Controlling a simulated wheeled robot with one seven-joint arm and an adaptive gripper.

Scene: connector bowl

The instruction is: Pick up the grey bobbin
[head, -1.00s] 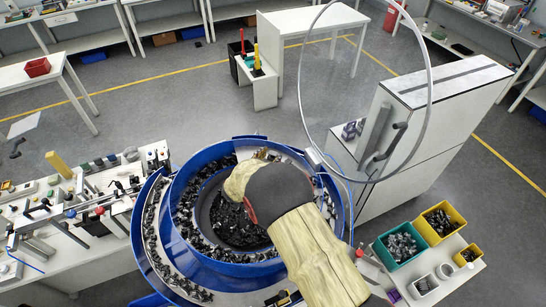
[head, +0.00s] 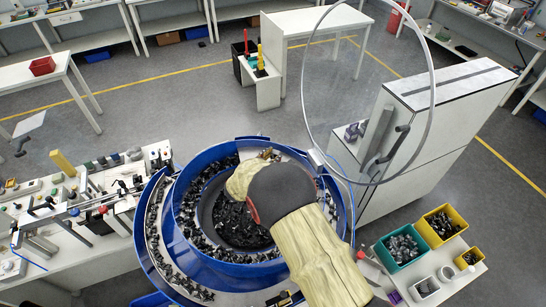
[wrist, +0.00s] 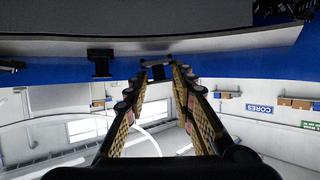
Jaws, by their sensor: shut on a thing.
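In the wrist view the two fingers of my gripper (wrist: 160,72) come together at the top on a small dark thing (wrist: 158,73). It is too small and dark to tell whether it is the grey bobbin. Behind the fingertips runs the blue wall of the feeder bowl (wrist: 222,61). In the head view my arm reaches over the blue bowl (head: 233,270), which holds many black parts. My gripper and what it holds are hidden there behind my arm.
A clear ring (head: 310,95) stands behind the bowl, beside a white cabinet (head: 440,130). A green bin (head: 398,262) and yellow bins sit on a small table at the right. A workbench with fixtures (head: 95,262) stands at the left.

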